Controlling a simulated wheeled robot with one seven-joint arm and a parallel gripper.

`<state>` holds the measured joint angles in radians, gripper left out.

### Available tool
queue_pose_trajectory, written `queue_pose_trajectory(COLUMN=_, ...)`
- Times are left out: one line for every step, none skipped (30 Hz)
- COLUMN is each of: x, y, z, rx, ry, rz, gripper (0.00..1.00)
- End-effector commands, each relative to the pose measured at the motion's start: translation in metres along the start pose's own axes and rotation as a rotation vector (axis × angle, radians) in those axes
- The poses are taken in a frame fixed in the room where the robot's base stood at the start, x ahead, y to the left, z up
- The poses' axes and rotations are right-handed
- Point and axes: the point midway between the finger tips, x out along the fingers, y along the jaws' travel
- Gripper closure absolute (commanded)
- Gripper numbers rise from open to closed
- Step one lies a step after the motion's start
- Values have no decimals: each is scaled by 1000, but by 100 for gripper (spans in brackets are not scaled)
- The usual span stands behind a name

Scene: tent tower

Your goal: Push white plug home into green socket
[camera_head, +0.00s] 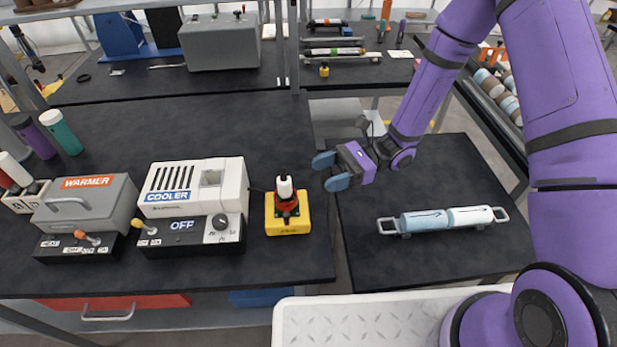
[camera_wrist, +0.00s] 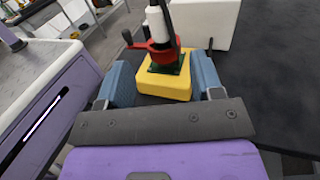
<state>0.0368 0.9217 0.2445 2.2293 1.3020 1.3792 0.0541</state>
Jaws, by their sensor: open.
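The white plug (camera_head: 285,187) stands upright at the top of a red collar (camera_head: 287,204) on a yellow block (camera_head: 289,228). Only a little of the green socket (camera_head: 279,213) shows, under the collar. In the wrist view the white plug (camera_wrist: 158,24) rises above the red collar and the green socket plate (camera_wrist: 180,68). How deep the plug sits cannot be told. My gripper (camera_head: 330,171) is open and empty, to the right of the plug and apart from it. In the wrist view its blue fingers frame the yellow block (camera_wrist: 166,88).
The white cooler (camera_head: 194,187) stands just left of the yellow block, with a grey warmer (camera_head: 86,203) further left. A cable runs from the plug area toward the cooler. The dark tabletop behind the block is clear.

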Motion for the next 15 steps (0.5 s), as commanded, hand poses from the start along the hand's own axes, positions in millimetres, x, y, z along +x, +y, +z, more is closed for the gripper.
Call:
queue_pose_trajectory(x=-7, y=0, z=0, rx=-1, ry=0, rz=-2, gripper=40)
queue_pose_trajectory(x=-10, y=0, z=0, rx=0, ry=0, rz=-1, gripper=40)
queue_pose_trajectory(x=-14, y=0, z=0, rx=1, ry=-1, rz=-1, gripper=40)
queue_pose_trajectory(x=-16, y=0, z=0, rx=1, ry=-1, rz=-1, gripper=40)
queue_pose_trajectory(x=-18, y=0, z=0, rx=1, ry=-1, rz=-1, gripper=40)
queue_pose_trajectory(x=-20, y=0, z=0, rx=1, ry=0, rz=-1, gripper=40)
queue_pose_trajectory(x=-21, y=0, z=0, rx=1, ry=0, rz=0, gripper=40)
queue_pose_trajectory(x=-21, y=0, z=0, rx=1, ry=0, rz=0, gripper=40)
queue_pose_trajectory(x=-22, y=0, z=0, rx=1, ry=0, rz=1, gripper=40)
queue_pose_trajectory(x=-22, y=0, z=0, rx=1, ry=0, rz=1, gripper=40)
queue_pose_trajectory(x=-22, y=0, z=0, rx=1, ry=0, rz=1, gripper=40)
queue_pose_trajectory(x=-22, y=0, z=0, rx=1, ry=0, rz=1, gripper=40)
queue_pose_trajectory(x=-22, y=0, z=0, rx=1, ry=0, rz=1, gripper=40)
queue_pose_trajectory(x=-22, y=0, z=0, rx=1, ry=0, rz=1, gripper=40)
queue_pose_trajectory(x=-22, y=0, z=0, rx=1, ry=0, rz=1, gripper=40)
